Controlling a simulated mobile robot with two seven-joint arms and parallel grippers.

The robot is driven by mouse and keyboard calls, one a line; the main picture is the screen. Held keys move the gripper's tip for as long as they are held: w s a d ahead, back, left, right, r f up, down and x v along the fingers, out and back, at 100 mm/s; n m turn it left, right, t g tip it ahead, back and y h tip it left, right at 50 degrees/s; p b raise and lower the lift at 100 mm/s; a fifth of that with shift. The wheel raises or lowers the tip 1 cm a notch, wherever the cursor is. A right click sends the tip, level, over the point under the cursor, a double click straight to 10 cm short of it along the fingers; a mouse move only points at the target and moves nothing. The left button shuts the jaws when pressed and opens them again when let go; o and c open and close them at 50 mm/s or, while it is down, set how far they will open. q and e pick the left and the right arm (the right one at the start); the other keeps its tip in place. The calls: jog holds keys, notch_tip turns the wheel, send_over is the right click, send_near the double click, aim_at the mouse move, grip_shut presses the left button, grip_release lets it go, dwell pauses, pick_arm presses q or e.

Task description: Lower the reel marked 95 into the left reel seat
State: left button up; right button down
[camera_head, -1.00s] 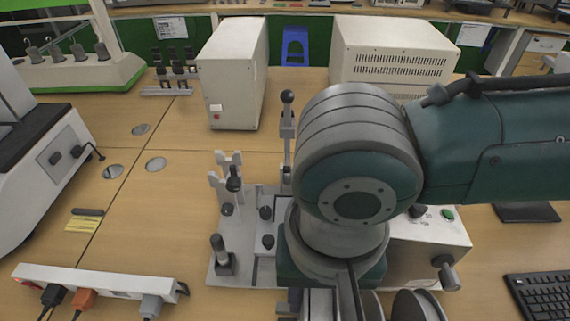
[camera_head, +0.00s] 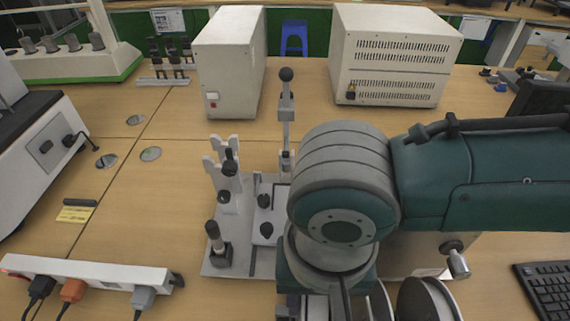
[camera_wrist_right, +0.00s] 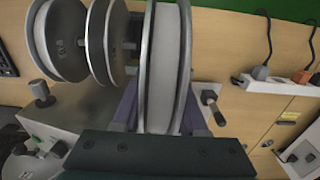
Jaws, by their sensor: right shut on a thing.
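My right gripper (camera_wrist_right: 162,112) is shut on a reel (camera_wrist_right: 164,60) with a pale hub and grey flanges, standing on edge between its dark fingers in the right wrist view. No number is legible on it. In the head view my wrist hides most of the right gripper (camera_head: 296,304) and the held reel. A fixture with white forked uprights (camera_head: 221,166), seemingly a reel seat, stands on a grey plate (camera_head: 232,262) left of my wrist. Whether it is the left seat I cannot tell. My left gripper is out of view.
Two other reels (camera_wrist_right: 57,38) (camera_wrist_right: 107,42) sit beside the held one. Black-knobbed posts (camera_head: 218,245) and a tall lever (camera_head: 286,105) rise from the fixture. A power strip (camera_head: 85,272) lies at front left.

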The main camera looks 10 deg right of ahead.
jog(key=shift+f+b, duration=2.4)
jog(key=shift+f, duration=1.3)
